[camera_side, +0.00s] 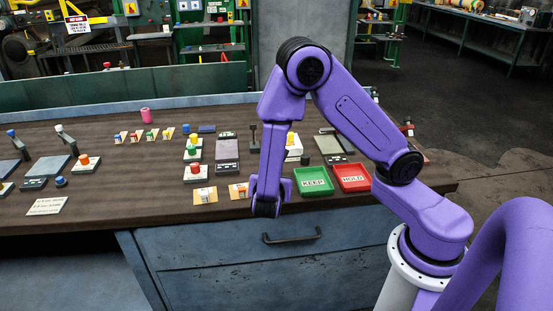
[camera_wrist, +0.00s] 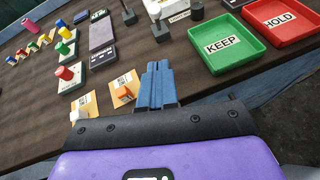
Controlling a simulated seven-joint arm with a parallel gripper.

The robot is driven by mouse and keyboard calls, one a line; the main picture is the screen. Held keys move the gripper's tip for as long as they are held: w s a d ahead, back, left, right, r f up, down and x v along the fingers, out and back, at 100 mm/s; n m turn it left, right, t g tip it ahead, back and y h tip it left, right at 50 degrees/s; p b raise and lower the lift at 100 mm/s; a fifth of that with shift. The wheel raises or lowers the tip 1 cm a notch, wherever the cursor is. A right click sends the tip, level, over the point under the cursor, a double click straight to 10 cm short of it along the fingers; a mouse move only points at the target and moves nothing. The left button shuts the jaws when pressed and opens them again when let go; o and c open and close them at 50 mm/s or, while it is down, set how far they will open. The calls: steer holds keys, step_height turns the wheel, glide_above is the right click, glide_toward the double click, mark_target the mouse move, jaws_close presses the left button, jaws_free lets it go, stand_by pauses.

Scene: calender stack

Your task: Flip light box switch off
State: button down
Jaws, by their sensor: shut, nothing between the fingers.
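My gripper (camera_wrist: 157,72) is shut and empty, with its blue-grey fingers together in the wrist view. In the side view my gripper (camera_side: 266,208) hangs low at the front edge of the bench, left of the green tray. A white box (camera_side: 293,152) stands behind it on the bench, partly beside my arm. Its lower part shows at the top of the wrist view (camera_wrist: 163,10), with a small label in front. No switch position can be made out.
A green KEEP tray (camera_side: 313,191) and a red HOLD tray (camera_side: 369,178) lie right of my gripper. Button boxes (camera_side: 195,180) and dark upright levers (camera_wrist: 158,30) stand behind. A bare wood strip (camera_wrist: 40,120) runs along the front.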

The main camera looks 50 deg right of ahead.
steer(key=x, duration=0.9)
steer(key=shift+d+f, duration=0.15)
steer(key=shift+d, duration=0.05)
steer(key=w+d, duration=0.1)
steer(key=d, duration=0.1)
steer(key=shift+w+d+r, duration=0.35)
steer(key=shift+r, duration=0.05)
steer(key=shift+w+d+r, duration=0.25)
steer(key=shift+d, duration=0.2)
steer(key=shift+w+d+r+g+y, duration=0.25)
steer(key=shift+r+g+y, duration=0.15)
steer(key=shift+y, duration=0.1)
steer(key=shift+w+d+r+g+y, duration=0.5)
steer(key=shift+w+d+g+y, duration=0.15)
steer(key=shift+g+y, duration=0.2)
steer(key=shift+w+d+r+g+y, duration=0.5)
steer(key=shift+w+d+g+y, duration=0.2)
steer(key=shift+y, duration=0.25)
steer(key=shift+w+d+n, duration=0.1)
steer(key=shift+n, duration=0.2)
steer(key=shift+w+d+r, duration=0.2)
steer(key=shift+w+d, duration=0.6)
steer(key=shift+w, duration=0.05)
